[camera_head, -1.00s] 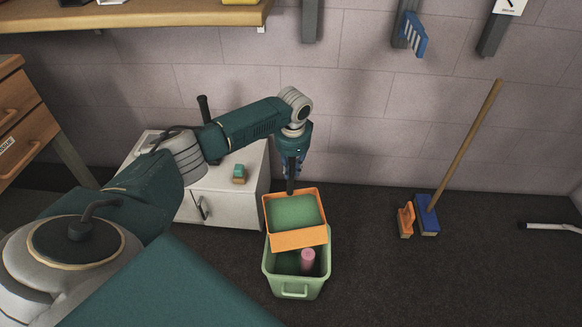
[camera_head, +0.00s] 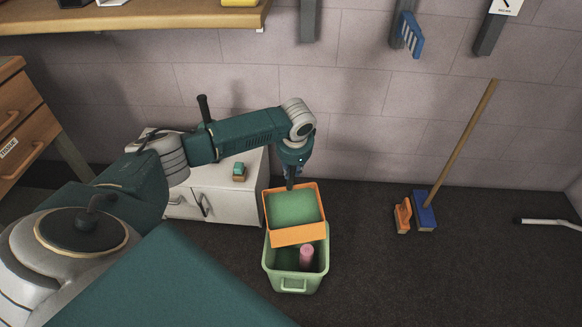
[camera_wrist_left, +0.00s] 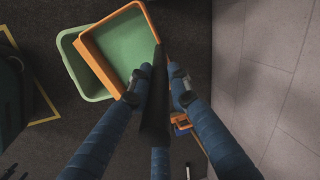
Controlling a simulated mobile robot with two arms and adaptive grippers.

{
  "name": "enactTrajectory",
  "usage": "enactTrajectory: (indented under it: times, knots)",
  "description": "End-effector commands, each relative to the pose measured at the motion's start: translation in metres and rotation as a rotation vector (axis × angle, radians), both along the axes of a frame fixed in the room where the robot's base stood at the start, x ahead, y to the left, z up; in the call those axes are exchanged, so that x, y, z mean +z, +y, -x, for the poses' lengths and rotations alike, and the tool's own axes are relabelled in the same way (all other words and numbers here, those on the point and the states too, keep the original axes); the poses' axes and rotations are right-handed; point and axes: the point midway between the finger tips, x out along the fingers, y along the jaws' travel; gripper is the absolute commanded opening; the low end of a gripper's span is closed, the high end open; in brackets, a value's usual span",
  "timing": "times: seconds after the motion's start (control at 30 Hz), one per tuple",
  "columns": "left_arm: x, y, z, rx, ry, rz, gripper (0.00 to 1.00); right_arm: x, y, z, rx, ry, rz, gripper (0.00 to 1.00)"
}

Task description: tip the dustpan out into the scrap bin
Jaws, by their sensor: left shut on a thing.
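The dustpan (camera_head: 298,238) is an orange-rimmed tray with a green inside face. It is over the back part of the light green scrap bin (camera_head: 297,285); whether they touch I cannot tell. My left gripper (camera_head: 290,180) is at its far side, shut on its dark handle. The left wrist view shows this gripper (camera_wrist_left: 154,88) around the black handle (camera_wrist_left: 155,115), with the dustpan (camera_wrist_left: 90,52) beyond it and the bin (camera_wrist_left: 68,45) partly hidden underneath. A pink cylinder (camera_head: 306,257) shows inside the bin. My right gripper is not in view.
A white cabinet (camera_head: 228,207) with a small green-topped block (camera_head: 239,171) stands behind and left of the bin. A broom (camera_head: 460,145) with a blue head and an orange brush (camera_head: 403,215) stand to the right. Dark floor (camera_head: 365,265) right of the bin is clear.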

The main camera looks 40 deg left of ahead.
Motion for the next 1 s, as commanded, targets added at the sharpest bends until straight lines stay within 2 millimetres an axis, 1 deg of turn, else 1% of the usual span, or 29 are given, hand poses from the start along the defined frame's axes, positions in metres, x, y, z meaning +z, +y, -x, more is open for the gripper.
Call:
enactTrajectory:
  times: [0.03, 0.27, 0.5, 0.93, 1.0]
  knots:
    - [0.003, -0.002, 0.001, -0.003, -0.010, -0.008, 0.00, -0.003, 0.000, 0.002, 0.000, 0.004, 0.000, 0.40]
    - [0.009, -0.019, 0.017, -0.005, -0.084, -0.086, 0.00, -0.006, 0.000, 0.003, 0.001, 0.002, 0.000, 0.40]
    - [0.015, -0.033, 0.030, -0.005, -0.156, -0.160, 0.00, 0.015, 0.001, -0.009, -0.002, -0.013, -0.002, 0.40]
    - [0.022, -0.047, 0.043, -0.003, -0.225, -0.235, 0.00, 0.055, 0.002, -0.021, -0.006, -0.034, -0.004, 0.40]
    - [0.023, -0.053, 0.049, -0.005, -0.239, -0.259, 0.00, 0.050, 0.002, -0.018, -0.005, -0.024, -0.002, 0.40]
